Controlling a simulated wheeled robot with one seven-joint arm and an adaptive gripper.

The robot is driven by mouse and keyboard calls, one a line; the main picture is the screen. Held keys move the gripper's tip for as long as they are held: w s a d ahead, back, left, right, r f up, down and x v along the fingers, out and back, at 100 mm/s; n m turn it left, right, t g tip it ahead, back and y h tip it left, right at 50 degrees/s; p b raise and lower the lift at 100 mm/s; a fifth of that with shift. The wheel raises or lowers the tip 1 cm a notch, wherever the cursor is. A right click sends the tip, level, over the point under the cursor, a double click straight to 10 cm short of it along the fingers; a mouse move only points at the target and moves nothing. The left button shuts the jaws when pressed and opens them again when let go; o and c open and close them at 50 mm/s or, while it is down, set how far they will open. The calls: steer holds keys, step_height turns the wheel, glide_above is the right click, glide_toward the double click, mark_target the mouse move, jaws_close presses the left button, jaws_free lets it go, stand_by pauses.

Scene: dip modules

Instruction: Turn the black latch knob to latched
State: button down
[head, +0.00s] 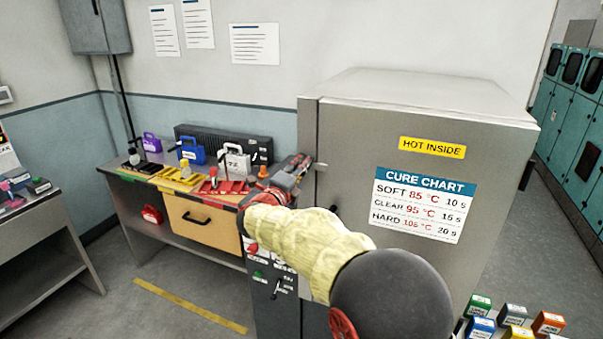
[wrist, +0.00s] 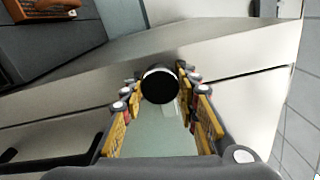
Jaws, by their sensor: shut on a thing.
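The black latch knob (wrist: 160,86) shows in the wrist view as a round black end with a pale ring, between the fingertips of my gripper (wrist: 161,96). The gripper is shut on it, with yellow-padded fingers on either side. In the head view my gripper (head: 292,172) reaches the left edge of the grey cabinet (head: 360,130). The knob cannot be made out there, hidden by my gripper and arm. Its turned position cannot be told.
A workbench (head: 140,180) with colored trays and small cases stands left of the cabinet. A drawer (head: 200,222) is below its top. Several colored boxes (head: 515,332) sit at lower right. Floor (head: 120,300) is open at left, with a yellow line.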

steer(key=shift+f, duration=0.15)
steer(key=c, duration=1.3)
jaws_free()
steer(key=shift+d, duration=0.1)
steer(key=shift+c, duration=0.2)
steer(key=shift+s, duration=0.1)
steer(key=v, duration=1.2)
